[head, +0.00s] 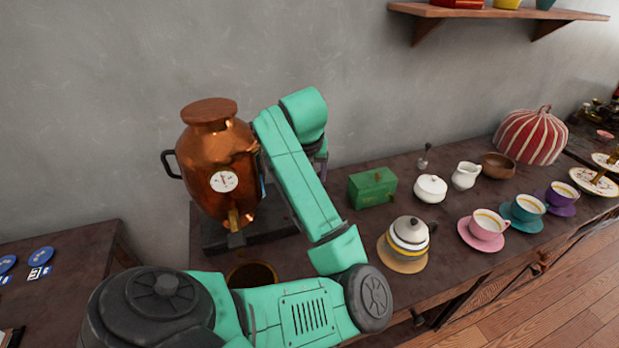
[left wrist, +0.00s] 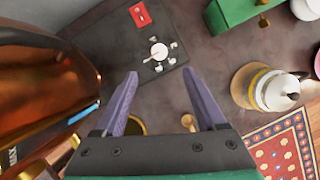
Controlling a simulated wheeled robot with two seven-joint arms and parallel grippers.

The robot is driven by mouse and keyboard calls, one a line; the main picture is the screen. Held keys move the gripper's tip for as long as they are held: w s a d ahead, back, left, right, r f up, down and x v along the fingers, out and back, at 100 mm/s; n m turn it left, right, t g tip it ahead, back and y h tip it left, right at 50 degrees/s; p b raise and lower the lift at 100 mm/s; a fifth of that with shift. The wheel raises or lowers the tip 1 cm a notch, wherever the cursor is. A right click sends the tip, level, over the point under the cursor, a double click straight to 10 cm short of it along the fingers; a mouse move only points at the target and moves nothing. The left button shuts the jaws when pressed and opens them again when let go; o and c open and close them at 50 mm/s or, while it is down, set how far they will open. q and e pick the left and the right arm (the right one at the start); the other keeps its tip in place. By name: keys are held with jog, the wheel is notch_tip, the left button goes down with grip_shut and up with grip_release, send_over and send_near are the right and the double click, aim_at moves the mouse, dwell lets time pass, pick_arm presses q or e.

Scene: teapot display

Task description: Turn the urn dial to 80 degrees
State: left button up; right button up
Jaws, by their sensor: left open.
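The copper urn (head: 212,150) stands on a dark base (head: 222,238) at the left of the table. Its round white gauge (head: 223,181) faces me in the head view. In the left wrist view, a small white dial (left wrist: 158,52) sits on a dark panel, with several small pale marks around it; its setting is too small to read. A red piece (left wrist: 140,15) is beside it. My left gripper (left wrist: 160,74) is open and empty, its purple fingers pointing toward the dial and apart from it. In the head view my arm hides the dial and most of this gripper.
The urn's side (left wrist: 40,80) is close on the left of my left gripper. A green box (head: 372,188), a striped teapot (head: 408,234) and a white sugar bowl (head: 430,189) stand to the right. Several cups on saucers line the right front.

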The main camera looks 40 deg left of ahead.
pick_arm(q)
jog(key=x, duration=0.7)
jog(key=p+x, duration=0.1)
jog(key=x, duration=0.3)
jog(key=shift+s+f, duration=0.2)
jog(key=shift+f, duration=0.15)
jog(key=shift+w+f, duration=0.1)
jog(key=shift+f, duration=0.4)
jog(key=shift+a, duration=0.1)
jog(key=shift+c, duration=1.2)
grip_shut()
pick_arm(e)
jog(key=shift+s+d+r, duration=0.5)
jog(key=shift+s+r, duration=0.05)
jog(key=shift+s, duration=0.15)
